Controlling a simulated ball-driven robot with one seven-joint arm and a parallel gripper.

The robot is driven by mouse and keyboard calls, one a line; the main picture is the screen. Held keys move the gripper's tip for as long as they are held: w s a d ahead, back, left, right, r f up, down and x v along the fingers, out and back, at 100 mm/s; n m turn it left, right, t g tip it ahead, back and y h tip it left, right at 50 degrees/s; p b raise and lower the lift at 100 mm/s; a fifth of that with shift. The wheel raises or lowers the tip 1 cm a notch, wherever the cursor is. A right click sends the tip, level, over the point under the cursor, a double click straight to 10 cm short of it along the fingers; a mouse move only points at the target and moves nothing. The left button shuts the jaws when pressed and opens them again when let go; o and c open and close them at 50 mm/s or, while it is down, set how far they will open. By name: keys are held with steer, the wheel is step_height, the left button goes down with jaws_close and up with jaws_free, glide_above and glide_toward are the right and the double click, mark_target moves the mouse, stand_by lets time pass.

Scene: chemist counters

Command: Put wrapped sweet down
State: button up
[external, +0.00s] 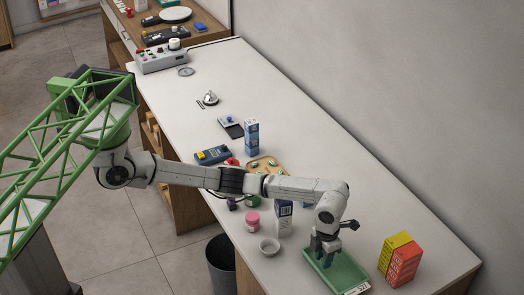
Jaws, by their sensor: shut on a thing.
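My gripper (325,259) points down over the green tray (349,269) near the front right of the white counter. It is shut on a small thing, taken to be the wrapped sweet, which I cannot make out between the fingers. The fingertips are low, within the tray's outline. I cannot tell whether the held thing touches the tray floor. The tray has a white number label on its front edge.
A yellow box (394,252) and a red box (405,265) stand right of the tray. A small white bowl (269,246), a pink jar (253,222) and a white-and-blue carton (284,220) stand left of it. A wooden tray (267,166) lies behind my arm.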

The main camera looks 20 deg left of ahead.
steer(key=shift+f+p, duration=0.3)
steer(key=shift+f, duration=1.35)
steer(key=shift+f, duration=0.15)
steer(key=o, duration=1)
step_height(320, 180, up, 12)
steer(key=b, duration=0.1)
steer(key=shift+r, duration=0.2)
